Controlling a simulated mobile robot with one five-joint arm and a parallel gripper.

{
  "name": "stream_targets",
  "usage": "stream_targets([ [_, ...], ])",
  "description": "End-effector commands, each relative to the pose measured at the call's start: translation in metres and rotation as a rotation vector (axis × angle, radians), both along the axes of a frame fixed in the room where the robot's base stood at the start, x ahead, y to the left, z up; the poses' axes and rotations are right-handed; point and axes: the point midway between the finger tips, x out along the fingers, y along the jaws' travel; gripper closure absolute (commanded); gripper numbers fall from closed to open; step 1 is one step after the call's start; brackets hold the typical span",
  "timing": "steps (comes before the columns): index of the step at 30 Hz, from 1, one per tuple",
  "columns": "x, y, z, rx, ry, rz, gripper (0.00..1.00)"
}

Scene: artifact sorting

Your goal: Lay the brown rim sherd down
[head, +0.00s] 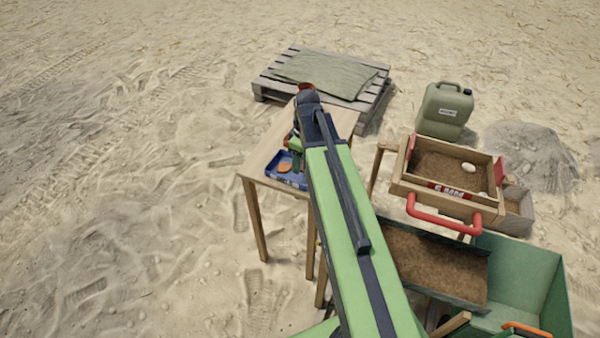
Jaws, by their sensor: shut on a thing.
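My arm reaches forward over the wooden table, and its dark end, my gripper (306,93), is above the far part of the table. A small curved reddish-brown piece, which looks like the brown rim sherd (305,86), shows at its tip. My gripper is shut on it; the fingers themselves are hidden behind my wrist. A blue tray (272,176) stands on the near left part of the table (262,152), partly covered by my arm. An orange-brown piece (285,167) lies in the tray. How high the sherd is above the table I cannot tell.
A small green and orange thing (294,144) shows beside my arm, unclear. A pallet (290,53) with a folded cloth lies behind the table. A green jerrycan (445,110), a wooden sieve box (402,172) with a red handle and a green bin (525,265) stand right. Open sand lies left.

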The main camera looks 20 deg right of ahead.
Motion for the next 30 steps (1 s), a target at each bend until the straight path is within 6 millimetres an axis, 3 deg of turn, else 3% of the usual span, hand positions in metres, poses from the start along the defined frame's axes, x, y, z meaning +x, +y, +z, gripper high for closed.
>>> stream_targets([
  [9,0.0,0.0,-0.044,0.0,0.0,0.001,0.91],
  [20,0.0,0.001,-0.044,0.0,0.0,0.002,0.91],
  [21,0.0,0.001,-0.044,0.0,0.0,0.002,0.51],
  [26,0.0,0.001,-0.043,0.0,0.0,0.002,0.31],
  [30,0.0,0.001,-0.042,0.0,0.0,0.003,0.31],
])
